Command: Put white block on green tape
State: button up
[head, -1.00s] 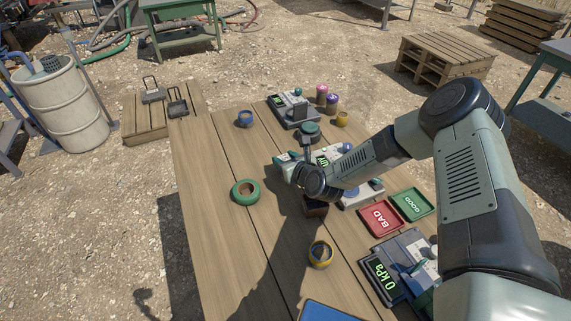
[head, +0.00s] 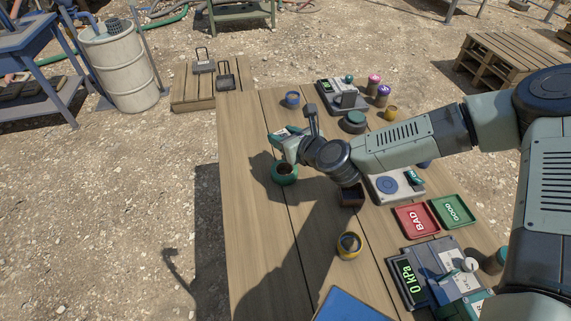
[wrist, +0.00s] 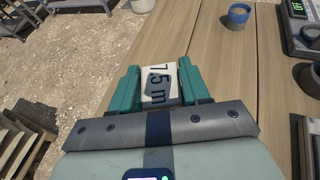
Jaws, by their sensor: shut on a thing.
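My gripper (head: 284,134) is shut on the white block (wrist: 158,84), which has dark markings on its face. In the wrist view the block sits between the two teal fingers (wrist: 160,86). The green tape (head: 285,178) is a ring lying on the wooden table in the head view. My gripper is over the table at the ring's far side in the picture, and my wrist partly covers the ring. The height of the block above the tape is hard to tell. The tape is not visible in the wrist view.
A red BAD tray (head: 416,222), a green GOOD tray (head: 453,211) and a gauge device (head: 432,280) are at the right. The table's left side is clear.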

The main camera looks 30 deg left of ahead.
aim_at(284, 169)
notch_tip(284, 169, down, 9)
jog(key=shift+r, duration=0.1)
dwell(0.3)
jog(key=o, duration=1)
jog(key=shift+o, duration=0.2)
jog(key=shift+d+r, duration=0.1)
jog(key=shift+d, duration=0.15)
jog(key=v, duration=1.1)
jog(key=shift+s+d, duration=0.15)
jog(key=shift+s, duration=0.1)
